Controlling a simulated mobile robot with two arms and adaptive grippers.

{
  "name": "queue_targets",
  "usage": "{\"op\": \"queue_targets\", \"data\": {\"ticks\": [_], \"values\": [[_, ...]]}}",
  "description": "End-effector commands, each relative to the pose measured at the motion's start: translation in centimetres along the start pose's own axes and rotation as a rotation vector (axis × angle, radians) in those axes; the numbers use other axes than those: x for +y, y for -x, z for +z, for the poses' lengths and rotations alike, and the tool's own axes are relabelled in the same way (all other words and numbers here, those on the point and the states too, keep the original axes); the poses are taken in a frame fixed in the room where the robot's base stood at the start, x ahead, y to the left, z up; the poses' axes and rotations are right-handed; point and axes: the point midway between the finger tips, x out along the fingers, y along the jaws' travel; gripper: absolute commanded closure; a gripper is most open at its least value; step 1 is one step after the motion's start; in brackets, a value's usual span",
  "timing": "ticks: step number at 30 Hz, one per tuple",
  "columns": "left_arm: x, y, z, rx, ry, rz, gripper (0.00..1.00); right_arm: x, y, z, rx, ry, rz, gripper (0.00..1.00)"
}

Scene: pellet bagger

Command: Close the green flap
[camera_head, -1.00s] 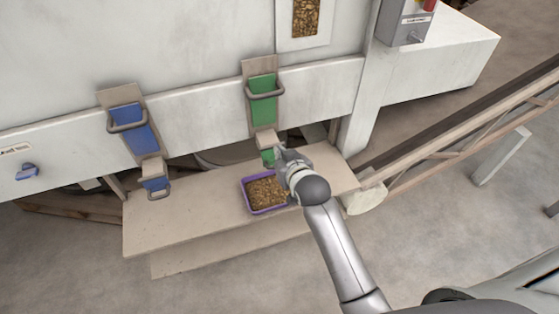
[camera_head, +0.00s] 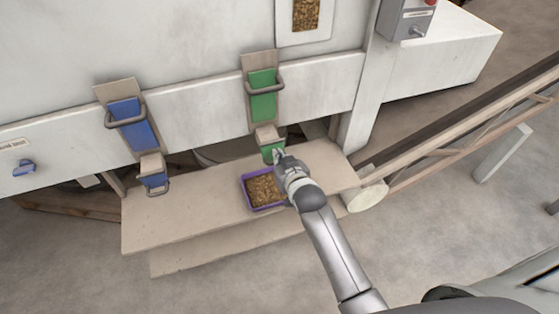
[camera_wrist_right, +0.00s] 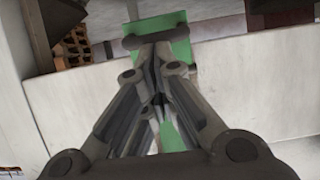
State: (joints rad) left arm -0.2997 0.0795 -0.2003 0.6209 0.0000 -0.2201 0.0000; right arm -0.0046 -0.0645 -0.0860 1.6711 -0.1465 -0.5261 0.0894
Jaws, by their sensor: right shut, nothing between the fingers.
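The green flap (camera_head: 271,148) hangs at the lower end of the green chute (camera_head: 263,98), below its pale block. My right gripper (camera_head: 279,156) is shut and empty, with its fingertips at the flap's lower right side. In the right wrist view the shut fingers (camera_wrist_right: 157,75) point at a green panel (camera_wrist_right: 172,28) with a dark bar across it. The fingers hide part of the green surface, and I cannot tell whether they touch it. My left gripper is not in view.
A purple tray of pellets (camera_head: 263,188) stands on the pale bench (camera_head: 190,222) just below the flap, close to my right gripper. A blue chute (camera_head: 132,124) with a blue flap (camera_head: 153,180) is to the left. The bench's left part is clear.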

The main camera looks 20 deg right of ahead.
Motion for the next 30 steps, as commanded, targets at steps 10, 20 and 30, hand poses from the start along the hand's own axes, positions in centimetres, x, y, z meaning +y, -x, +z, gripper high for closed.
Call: {"op": "queue_targets", "data": {"ticks": [10,20,30], "values": [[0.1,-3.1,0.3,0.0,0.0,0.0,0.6,0.0,-0.8,1.6,0.143,-0.001,0.0,1.0],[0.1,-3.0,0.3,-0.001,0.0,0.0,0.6,0.0,-1.0,1.8,0.14,0.0,0.0,1.0],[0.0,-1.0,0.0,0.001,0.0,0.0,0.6,0.2,-0.4,-0.2,0.142,0.001,0.0,1.0]]}}
